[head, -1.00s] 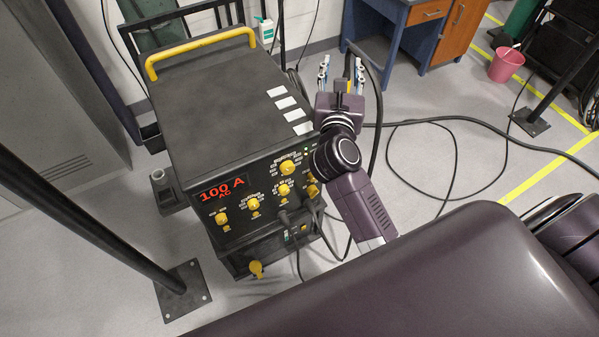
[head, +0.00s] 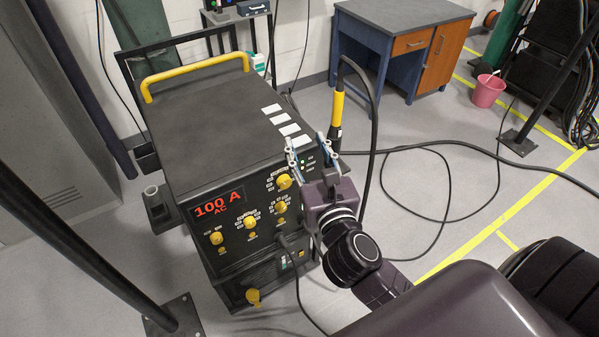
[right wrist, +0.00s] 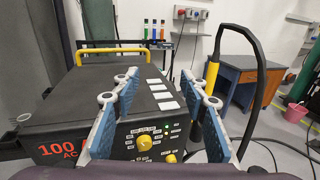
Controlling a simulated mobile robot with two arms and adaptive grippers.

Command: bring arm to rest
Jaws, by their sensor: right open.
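My right gripper (head: 313,150) is in front of the right part of the welding machine's front panel. Its two blue pads stand apart with nothing between them, and it is open. In the right wrist view the pads (right wrist: 160,95) frame the machine's top and knobs. The welding machine (head: 215,115) is a black box with a yellow handle and a red "100 A AC" display. A torch with a yellow grip (head: 338,107) stands upright at the machine's right side, just beyond the gripper and apart from it. It also shows in the right wrist view (right wrist: 211,78). My left gripper is out of view.
A blue desk (head: 375,55) with wooden drawers stands at the back. A pink bucket (head: 488,91) is at the right. A black cable (head: 440,148) loops over the floor. A black post (head: 85,235) stands at the front left. The floor right of the machine is mostly open.

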